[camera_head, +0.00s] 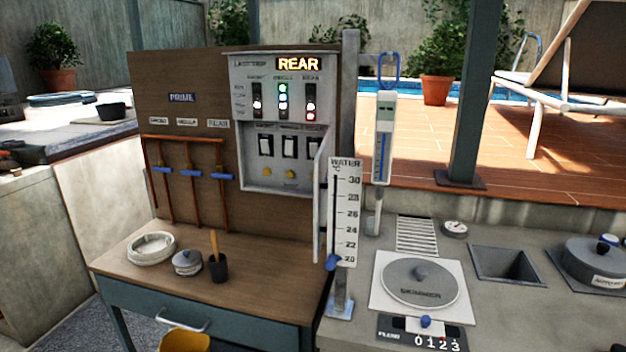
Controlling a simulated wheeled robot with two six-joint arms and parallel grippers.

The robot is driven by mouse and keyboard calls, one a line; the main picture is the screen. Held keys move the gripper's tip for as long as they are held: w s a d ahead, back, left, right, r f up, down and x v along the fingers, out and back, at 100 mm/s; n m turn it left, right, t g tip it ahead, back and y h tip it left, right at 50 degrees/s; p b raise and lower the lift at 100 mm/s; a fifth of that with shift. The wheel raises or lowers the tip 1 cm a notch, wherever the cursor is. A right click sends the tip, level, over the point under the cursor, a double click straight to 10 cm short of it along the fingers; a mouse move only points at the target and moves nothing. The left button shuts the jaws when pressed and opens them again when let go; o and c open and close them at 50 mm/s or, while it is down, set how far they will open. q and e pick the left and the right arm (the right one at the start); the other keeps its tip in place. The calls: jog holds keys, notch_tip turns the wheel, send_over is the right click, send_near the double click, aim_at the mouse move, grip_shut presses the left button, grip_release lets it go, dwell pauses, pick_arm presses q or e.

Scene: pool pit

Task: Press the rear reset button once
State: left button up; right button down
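A grey control panel (281,120) stands on the brown board, with a lit display (298,64) reading REAR beside a label that seems to say LAST TRIP. Below are three columns of indicator lights; the right column (310,104) shows red at its lower part. Three dark rocker switches sit under them, the right one (314,148) partly behind the panel's open door (321,195). Two yellow buttons show below, a left one (266,171) and a middle one (291,174). Any button under the right column is hidden by the door. Neither of my grippers is in view.
A wooden bench (130,262) before the panel holds a white ring (152,248), a small lidded pot and a dark cup (217,267) with a stick. A water thermometer board (345,215) stands right of the door. A skimmer lid (420,283) lies on the right counter.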

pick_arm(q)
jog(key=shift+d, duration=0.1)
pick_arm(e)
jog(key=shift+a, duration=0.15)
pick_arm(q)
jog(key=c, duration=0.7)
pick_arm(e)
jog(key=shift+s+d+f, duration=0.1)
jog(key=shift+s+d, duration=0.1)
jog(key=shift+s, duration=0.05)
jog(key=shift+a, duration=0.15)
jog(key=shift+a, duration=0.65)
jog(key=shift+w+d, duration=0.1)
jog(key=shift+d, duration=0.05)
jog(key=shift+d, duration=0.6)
